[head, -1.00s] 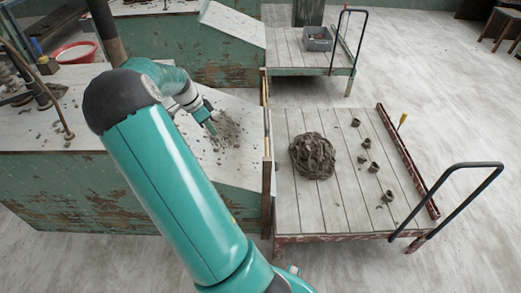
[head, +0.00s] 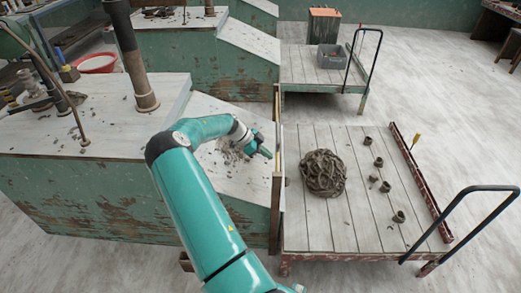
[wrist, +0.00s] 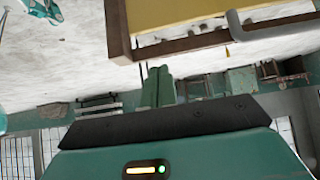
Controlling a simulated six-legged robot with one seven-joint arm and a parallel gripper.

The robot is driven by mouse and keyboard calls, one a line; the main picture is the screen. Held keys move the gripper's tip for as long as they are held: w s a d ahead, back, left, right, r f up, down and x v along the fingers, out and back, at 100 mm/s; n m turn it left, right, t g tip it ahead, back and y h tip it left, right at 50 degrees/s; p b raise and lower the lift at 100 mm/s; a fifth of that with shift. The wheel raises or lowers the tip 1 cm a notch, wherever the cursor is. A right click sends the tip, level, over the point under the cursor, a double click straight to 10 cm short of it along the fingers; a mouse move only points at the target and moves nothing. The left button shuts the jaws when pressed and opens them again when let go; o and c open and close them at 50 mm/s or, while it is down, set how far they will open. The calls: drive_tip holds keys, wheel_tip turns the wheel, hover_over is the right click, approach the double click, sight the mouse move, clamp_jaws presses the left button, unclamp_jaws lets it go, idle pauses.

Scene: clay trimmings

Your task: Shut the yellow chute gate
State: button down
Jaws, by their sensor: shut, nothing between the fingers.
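The yellow gate panel (wrist: 190,12) fills the top of the wrist view, inside a brown frame (wrist: 180,46), with a grey bar handle (wrist: 275,24) at its right. Pale surface with dark crumbs shows in a gap between panel and frame. In the head view the gate frame (head: 277,185) is nearly edge-on at the low end of the sloping chute (head: 240,180), and I cannot judge the panel's position. My gripper (head: 268,153) is close to the frame on the chute side; contact is unclear. Its fingers (wrist: 158,86) are together and empty in the wrist view.
Clay trimmings (head: 231,153) lie on the chute by my gripper. Right of the gate stands a plank cart (head: 345,225) with a coiled clay heap (head: 323,173), several small pots and a dark handle (head: 465,215). A post (head: 140,70) rises from the bench at left.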

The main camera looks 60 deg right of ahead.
wheel_tip(320, 180, down, 7)
drive_tip(key=s+d, duration=0.1)
drive_tip(key=s, duration=0.1)
drive_tip(key=shift+s, duration=0.15)
drive_tip(key=shift+r, duration=0.15)
wheel_tip(320, 180, down, 12)
idle(0.4)
drive_tip(key=shift+s, duration=0.1)
